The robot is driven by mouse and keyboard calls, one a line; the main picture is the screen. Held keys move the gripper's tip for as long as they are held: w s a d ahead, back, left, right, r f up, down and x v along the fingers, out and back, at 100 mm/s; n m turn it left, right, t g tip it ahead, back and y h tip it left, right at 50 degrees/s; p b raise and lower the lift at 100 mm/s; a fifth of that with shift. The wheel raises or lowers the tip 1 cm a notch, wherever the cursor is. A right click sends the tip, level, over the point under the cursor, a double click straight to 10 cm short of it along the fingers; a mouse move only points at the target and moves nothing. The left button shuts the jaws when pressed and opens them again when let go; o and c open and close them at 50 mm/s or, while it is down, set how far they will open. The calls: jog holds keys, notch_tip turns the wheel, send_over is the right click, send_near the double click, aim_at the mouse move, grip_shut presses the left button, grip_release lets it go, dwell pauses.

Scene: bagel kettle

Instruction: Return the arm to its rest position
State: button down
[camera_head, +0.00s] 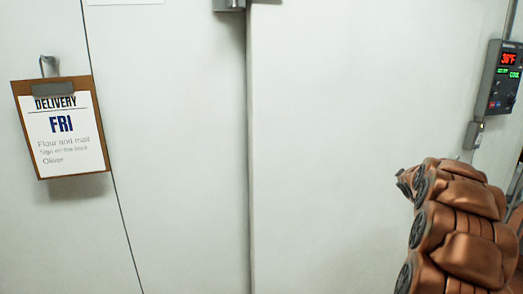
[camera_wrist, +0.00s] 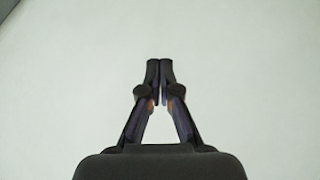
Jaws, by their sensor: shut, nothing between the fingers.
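My gripper (camera_wrist: 160,70) shows in the wrist view with its two dark fingertips together. It is shut and holds nothing. Behind the fingertips is only a plain pale surface, and no contact with it can be seen. In the head view, copper-coloured jointed links of my arm rise at the lower right in front of the white wall. The gripper itself cannot be made out in the head view.
A white panelled wall or door (camera_head: 330,150) fills most of the head view. A clipboard (camera_head: 104,163) with a delivery note hangs at the left. A control box (camera_head: 500,77) with a red display is at the upper right. A metal fitting (camera_head: 229,5) sits at the top.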

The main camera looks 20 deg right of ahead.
jog(key=s+a+f+m+g+y, duration=0.1)
jog(key=s+a+g+y, duration=0.15)
jog(key=a, duration=0.85)
jog(key=s+a+f+g+y, duration=0.15)
jog(key=s+a, duration=0.25)
jog(key=a, duration=0.6)
jog(key=s+a+f+m+g+y, duration=0.1)
jog(key=s+a+f, duration=0.15)
jog(key=a, duration=0.85)
jog(key=s+a+f+g+y, duration=0.2)
jog(key=s+a+g, duration=0.1)
jog(key=s+a, duration=0.8)
jog(key=s+a+f+g+y, duration=0.1)
jog(key=s+a+f+g, duration=0.1)
jog(key=s+a, duration=1)
jog(key=s+g, duration=0.1)
jog(key=s, duration=0.7)
jog(key=shift+s+f+m+y, duration=0.15)
jog(key=shift+f+m+y, duration=0.15)
jog(key=shift+f+y, duration=0.1)
